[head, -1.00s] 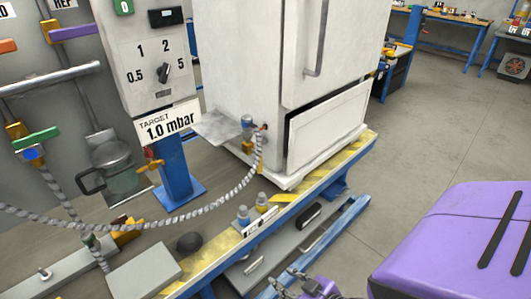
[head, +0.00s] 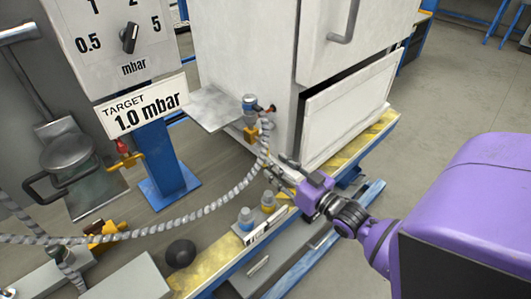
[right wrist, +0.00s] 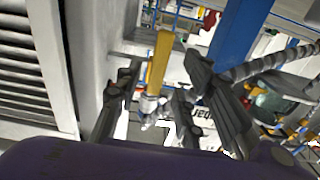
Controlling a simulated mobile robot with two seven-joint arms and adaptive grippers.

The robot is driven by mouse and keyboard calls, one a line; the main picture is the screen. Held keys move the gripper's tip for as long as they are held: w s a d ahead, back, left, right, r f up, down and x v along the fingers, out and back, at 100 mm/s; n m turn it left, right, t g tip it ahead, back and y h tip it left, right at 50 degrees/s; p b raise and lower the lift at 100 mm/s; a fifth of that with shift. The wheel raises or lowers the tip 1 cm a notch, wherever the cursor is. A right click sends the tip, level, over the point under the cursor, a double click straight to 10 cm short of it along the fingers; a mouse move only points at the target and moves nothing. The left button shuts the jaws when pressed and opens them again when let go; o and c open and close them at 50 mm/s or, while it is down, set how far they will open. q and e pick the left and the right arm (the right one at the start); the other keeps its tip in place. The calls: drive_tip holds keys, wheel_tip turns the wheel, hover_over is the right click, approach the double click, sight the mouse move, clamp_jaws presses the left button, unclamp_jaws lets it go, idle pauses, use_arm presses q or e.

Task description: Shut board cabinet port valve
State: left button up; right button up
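The white cabinet (head: 245,50) stands on the bench with a port low on its left front edge. A small port valve (head: 250,134) with a yellow handle sits there, beside the striped hose (head: 263,150). My right gripper (head: 279,170) is open and empty, just below and right of the valve, apart from it in the head view. In the right wrist view a yellow handle (right wrist: 158,65), seemingly the valve's, stands upright beyond and between the open fingers (right wrist: 160,95); I cannot tell whether they touch it. My left gripper is not in view.
The hose runs left across the bench. A metal shelf plate (head: 212,108) juts out left of the port. Two small fittings (head: 246,219) stand on the bench's front edge. A dial panel (head: 110,35) with a 1.0 mbar target sign (head: 145,106) stands at left.

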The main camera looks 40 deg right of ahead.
sight(265, 166)
drive_tip(key=w, duration=0.5)
drive_tip(key=shift+w+a+f, duration=0.1)
drive_tip(key=shift+w+a, duration=0.15)
drive_tip(key=shift+w, duration=0.15)
clamp_jaws()
